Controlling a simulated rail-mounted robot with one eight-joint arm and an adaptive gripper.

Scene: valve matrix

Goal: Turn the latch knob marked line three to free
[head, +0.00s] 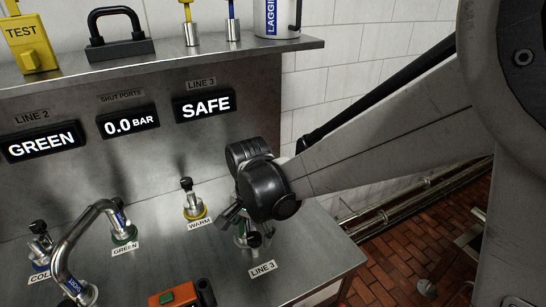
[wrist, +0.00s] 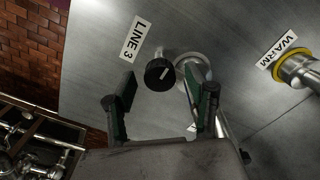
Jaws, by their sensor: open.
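The line 3 latch knob (wrist: 159,74) is a round black knob with a pale pointer mark, beside the LINE 3 label (wrist: 137,39) in the wrist view. My gripper (wrist: 160,90) is open, with one green-and-black finger on each side of the knob; a gap shows on both sides. Whether the fingertips are down at knob height is hard to tell. The line 3 display (head: 205,105) reads SAFE.
A steel port collar (wrist: 192,66) stands close behind the right finger. The yellow-ringed WARM port (head: 194,207) is to the left. A bent steel pipe (head: 80,235) stands further left, and an orange box with a green button (head: 168,298) is at the front edge.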

